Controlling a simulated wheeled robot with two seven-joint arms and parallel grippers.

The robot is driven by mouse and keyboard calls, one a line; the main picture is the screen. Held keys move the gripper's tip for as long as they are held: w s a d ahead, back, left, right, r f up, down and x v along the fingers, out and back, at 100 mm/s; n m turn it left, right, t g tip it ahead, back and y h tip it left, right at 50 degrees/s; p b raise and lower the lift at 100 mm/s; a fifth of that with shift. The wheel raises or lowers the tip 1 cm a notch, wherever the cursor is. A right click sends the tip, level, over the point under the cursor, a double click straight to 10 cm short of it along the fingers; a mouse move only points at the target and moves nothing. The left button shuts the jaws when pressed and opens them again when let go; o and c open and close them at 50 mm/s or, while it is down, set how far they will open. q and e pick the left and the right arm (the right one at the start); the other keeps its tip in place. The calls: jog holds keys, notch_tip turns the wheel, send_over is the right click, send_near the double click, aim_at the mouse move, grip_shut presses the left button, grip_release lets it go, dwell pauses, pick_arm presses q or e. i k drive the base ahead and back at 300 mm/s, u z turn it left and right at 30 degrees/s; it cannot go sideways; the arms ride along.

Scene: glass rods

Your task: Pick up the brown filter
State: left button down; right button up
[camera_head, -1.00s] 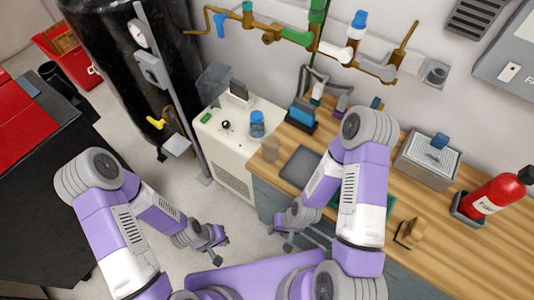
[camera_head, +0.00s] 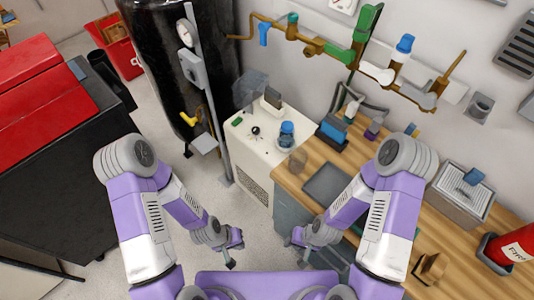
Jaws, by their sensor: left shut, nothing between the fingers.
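A small brown, folded-looking object (camera_head: 430,268) stands on the wooden counter at the lower right; it may be the brown filter, but its kind is hard to tell. My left gripper (camera_head: 231,260) is shut and empty above the floor, left of the counter and far from the brown object. My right gripper (camera_head: 298,254) hangs in front of the grey cabinet under the counter, left of the brown object and apart from it. Its fingers are too small to read.
The wooden counter (camera_head: 322,150) carries a dark grey tray (camera_head: 324,182), a translucent brownish cup (camera_head: 298,161), a metal bath (camera_head: 459,196) and a red extinguisher (camera_head: 513,247). A white machine (camera_head: 258,165) adjoins it. Pipes run along the wall.

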aim_at(272, 97)
jog(key=u, duration=1.35)
jog(key=i, duration=1.3)
jog(key=z, duration=0.6)
